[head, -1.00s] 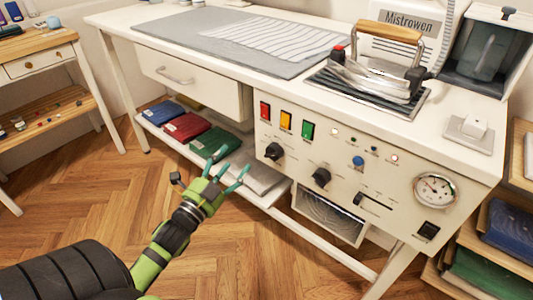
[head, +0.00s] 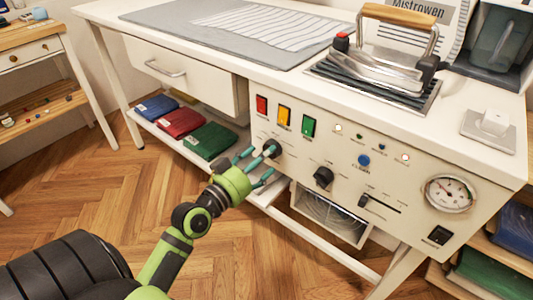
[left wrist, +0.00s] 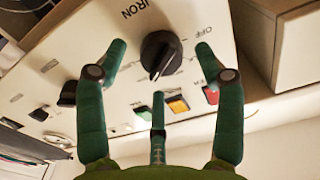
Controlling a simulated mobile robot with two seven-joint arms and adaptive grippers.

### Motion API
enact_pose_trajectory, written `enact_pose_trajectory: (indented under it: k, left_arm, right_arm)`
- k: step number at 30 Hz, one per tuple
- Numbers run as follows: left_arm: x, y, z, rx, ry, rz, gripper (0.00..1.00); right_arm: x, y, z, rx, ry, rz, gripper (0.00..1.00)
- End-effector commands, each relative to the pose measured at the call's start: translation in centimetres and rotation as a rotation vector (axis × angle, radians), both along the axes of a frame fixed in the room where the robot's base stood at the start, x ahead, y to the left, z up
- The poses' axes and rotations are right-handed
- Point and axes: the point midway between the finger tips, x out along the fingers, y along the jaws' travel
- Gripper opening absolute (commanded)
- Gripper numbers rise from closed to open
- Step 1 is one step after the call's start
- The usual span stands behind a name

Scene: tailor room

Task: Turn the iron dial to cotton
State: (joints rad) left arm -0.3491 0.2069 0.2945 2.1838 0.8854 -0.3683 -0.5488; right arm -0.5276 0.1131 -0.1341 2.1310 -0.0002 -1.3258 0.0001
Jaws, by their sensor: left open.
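The iron dial is a black knob (head: 271,148) on the left of the white control panel (head: 330,150), below the red, yellow and green switches. In the left wrist view the black dial (left wrist: 160,54) sits beside the word IRON, with an OFF label to its right; the other markings are too small to read. My left gripper (head: 257,163) is open, its teal fingers spread close in front of the dial. In the left wrist view they stand around the dial with visible gaps at both sides. My right gripper is not in view.
A second black knob (head: 323,177), a slider (head: 363,201) and a gauge (head: 450,193) are further right on the panel. The iron (head: 392,62) rests on the table above. Folded cloths (head: 210,140) lie on the shelf at left.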

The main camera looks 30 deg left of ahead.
Motion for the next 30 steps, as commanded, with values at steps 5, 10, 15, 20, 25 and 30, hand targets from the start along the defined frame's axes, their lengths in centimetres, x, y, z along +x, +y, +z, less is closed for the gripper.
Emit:
enact_pose_trajectory:
  k: [5, 10, 15, 20, 25, 30]
  left_arm:
    - [1.7, -0.1, 0.0, 0.000, 0.000, 0.002, 0.69]
    - [2.2, -0.2, -0.1, 0.001, 0.001, 0.001, 0.69]
    - [2.2, -0.1, -0.1, 0.002, 0.002, 0.001, 0.69]
    - [2.2, -0.1, -0.1, 0.002, 0.002, 0.001, 0.13]
    - [2.2, -0.1, -0.2, 0.001, 0.004, 0.001, 0.13]
    - [2.2, -0.1, -0.1, -0.043, 0.011, -0.001, 0.12]
  right_arm:
    - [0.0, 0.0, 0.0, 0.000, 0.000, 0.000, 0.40]
    - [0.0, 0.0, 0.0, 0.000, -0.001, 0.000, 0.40]
    - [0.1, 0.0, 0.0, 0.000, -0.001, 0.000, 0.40]
    - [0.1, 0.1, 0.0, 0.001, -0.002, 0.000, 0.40]
    - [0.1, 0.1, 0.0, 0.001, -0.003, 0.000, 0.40]
    - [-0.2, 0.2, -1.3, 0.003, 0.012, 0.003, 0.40]
